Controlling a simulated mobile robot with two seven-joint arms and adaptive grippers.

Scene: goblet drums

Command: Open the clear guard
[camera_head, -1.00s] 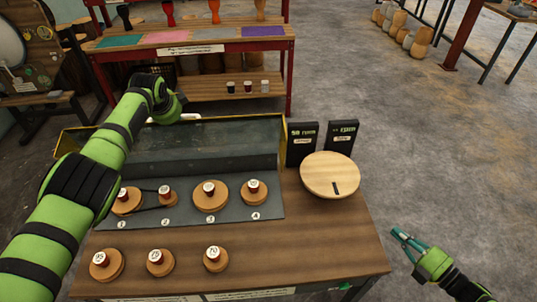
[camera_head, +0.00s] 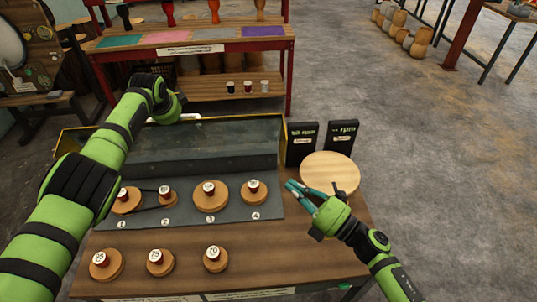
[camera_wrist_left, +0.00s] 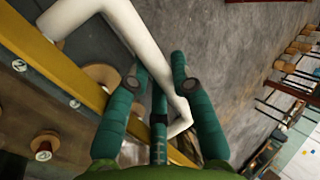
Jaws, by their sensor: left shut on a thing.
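The clear guard (camera_head: 205,138), a see-through panel with a yellow frame, stands raised behind the row of numbered wooden pulleys (camera_head: 210,194). Its white handle (camera_head: 190,117) is at the top edge and also shows in the left wrist view (camera_wrist_left: 130,30). My left gripper (camera_wrist_left: 165,85) is shut on the handle; the arm hides part of the guard's left side in the head view. My right gripper (camera_head: 291,190) is over the bench's right side, beside the round wooden disc, with a gap between its fingers and nothing visible in them.
The round wooden disc (camera_head: 330,172) sits at the bench's right, in front of two black display boxes (camera_head: 302,143). Several loose pulleys (camera_head: 161,262) lie along the front of the bench (camera_head: 250,270). A red-framed shelf (camera_head: 190,48) stands behind.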

